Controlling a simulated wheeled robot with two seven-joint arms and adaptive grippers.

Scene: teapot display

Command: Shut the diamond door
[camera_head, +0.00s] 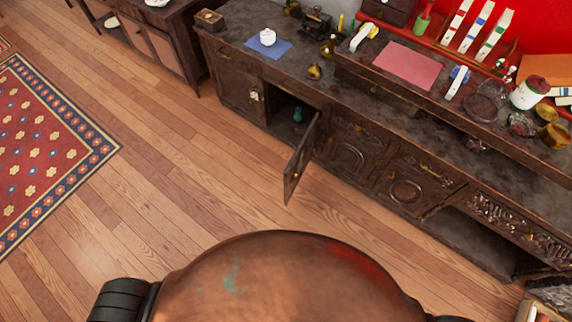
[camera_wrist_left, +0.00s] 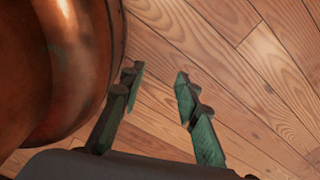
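A dark wooden cabinet door (camera_head: 300,162) stands open in the head view. It swings out from the long cabinet (camera_head: 340,100) over the floor, hinged on the right side of its opening. I cannot make out a diamond pattern on it at this size. The open compartment (camera_head: 284,112) is dark inside and holds a small teal object (camera_head: 298,114). My left gripper (camera_wrist_left: 158,73) shows only in the left wrist view, with its green fingers apart and nothing between them, above the wooden floor. The door is not in that view. My right gripper is not in view.
The cabinet top holds a white pot on a blue cloth (camera_head: 268,46), a pink cloth (camera_head: 405,65) and several small items. A patterned red rug (camera_head: 45,150) lies at the left. The wooden floor (camera_head: 190,165) between rug and cabinet is clear.

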